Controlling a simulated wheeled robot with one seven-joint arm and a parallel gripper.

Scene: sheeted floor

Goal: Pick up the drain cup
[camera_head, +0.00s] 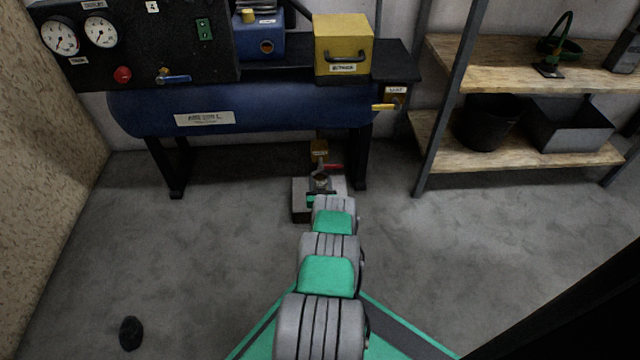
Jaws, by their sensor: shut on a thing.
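The drain cup (320,179) is a small, dark, round-topped thing at the far end of my arm, low under the blue tank. My gripper (320,186) is around it and shut on it. The arm's grey and green links hide much of the gripper and the lower part of the cup.
A brass fitting (319,148) with a red lever (332,167) hangs just above the cup, under the blue tank (270,112). Tank legs stand at both sides. A shelf rack (510,150) stands right. A dark object (131,333) lies front left; floor around is mostly clear.

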